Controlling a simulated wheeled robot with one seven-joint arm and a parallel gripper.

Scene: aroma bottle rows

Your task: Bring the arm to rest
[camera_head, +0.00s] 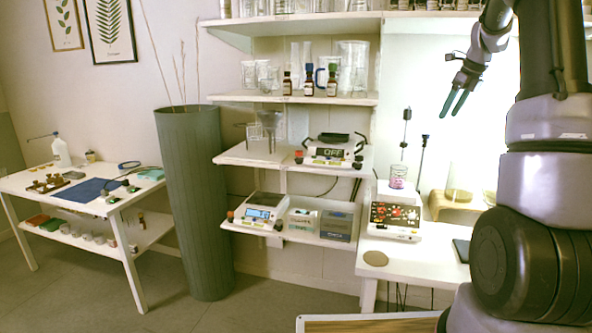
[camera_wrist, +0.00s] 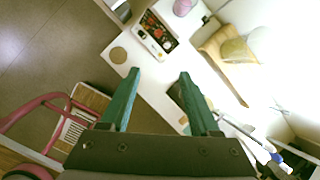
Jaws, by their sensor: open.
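My gripper (camera_head: 456,103) hangs in the air at the upper right of the head view, in front of the bright wall and above the white bench. Its two green fingers are apart and point down and left. In the wrist view my gripper (camera_wrist: 158,75) shows spread fingers with nothing between them but the white bench top below. My arm rises along the right side of the head view and bends over at the top.
Below stands a white bench (camera_head: 440,242) with a control device (camera_head: 393,222), a glass beaker (camera_head: 398,176) and a cork disc (camera_head: 375,258). Shelves to the left hold three small bottles (camera_head: 309,82), glassware and a scale (camera_head: 260,213). A tall grey-green vase (camera_head: 194,200) stands further left.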

